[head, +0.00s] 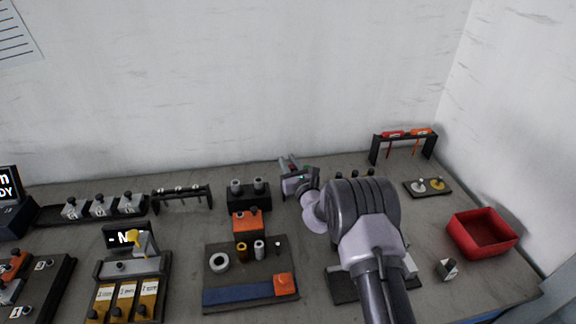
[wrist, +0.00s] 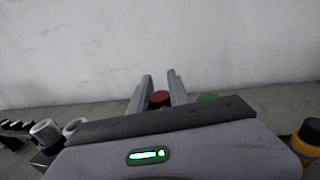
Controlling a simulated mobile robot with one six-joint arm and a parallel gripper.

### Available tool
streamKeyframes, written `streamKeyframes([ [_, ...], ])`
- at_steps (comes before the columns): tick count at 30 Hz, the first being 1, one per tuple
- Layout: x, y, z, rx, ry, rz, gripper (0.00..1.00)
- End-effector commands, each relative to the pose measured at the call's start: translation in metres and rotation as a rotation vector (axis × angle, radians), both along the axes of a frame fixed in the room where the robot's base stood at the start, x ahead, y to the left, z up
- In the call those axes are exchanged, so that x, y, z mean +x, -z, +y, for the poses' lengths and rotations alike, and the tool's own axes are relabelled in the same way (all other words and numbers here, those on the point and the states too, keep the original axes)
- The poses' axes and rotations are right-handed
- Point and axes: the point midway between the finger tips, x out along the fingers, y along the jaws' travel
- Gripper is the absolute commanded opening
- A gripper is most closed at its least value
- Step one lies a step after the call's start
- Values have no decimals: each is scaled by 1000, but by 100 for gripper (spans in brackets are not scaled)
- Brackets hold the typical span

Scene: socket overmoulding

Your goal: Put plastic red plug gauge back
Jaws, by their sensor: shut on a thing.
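My gripper (head: 288,165) is at the back of the bench, near the wall, to the right of a black block with two grey cylinders. In the wrist view its two grey fingers (wrist: 159,80) point toward the wall. A round red end, which looks like the red plug gauge (wrist: 159,98), shows between the fingers, and they are shut on it. Most of the gauge is hidden by the fingers and the gripper body.
A black rack (head: 374,150) at the back right holds red and orange handled tools. The black block (head: 256,201) with grey cylinders stands left. A red bin (head: 481,234) is at right. My arm hides part of the bench.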

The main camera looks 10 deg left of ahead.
Motion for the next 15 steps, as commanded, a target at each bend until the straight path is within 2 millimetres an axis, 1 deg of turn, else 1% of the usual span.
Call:
streamKeyframes([
  [3, 0, -1, 0, 0, 0, -1, 0],
  [15, 0, 11, 0, 0, 0, -1, 0],
])
